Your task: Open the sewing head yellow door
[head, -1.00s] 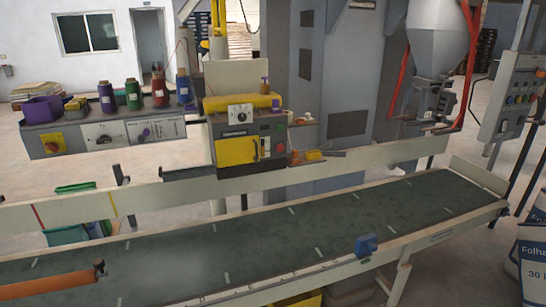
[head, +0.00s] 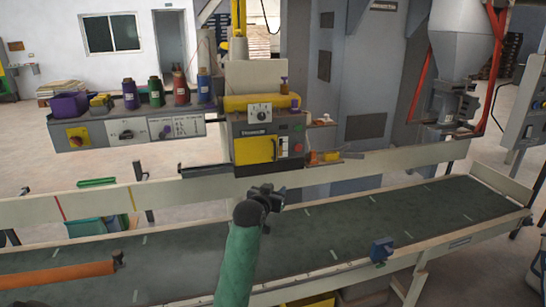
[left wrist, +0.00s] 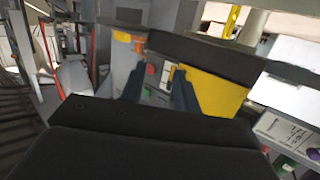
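The sewing head (head: 270,115) stands behind the conveyor, with its yellow door (head: 254,150) on the lower front. The door looks closed, and a small handle shows at its right edge. My left gripper (head: 266,193) is in front of and below the door in the head view, apart from it. In the left wrist view the two fingers (left wrist: 156,85) are spread with nothing between them. The yellow door (left wrist: 215,98) shows there just beyond the right finger. My right gripper is in neither view.
The conveyor belt (head: 345,222) runs below, with a pale rail (head: 150,190) behind it. A blue box (head: 382,250) sits on its front edge and an orange bar (head: 60,275) lies at left. Thread spools (head: 181,90) stand on a shelf left of the head.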

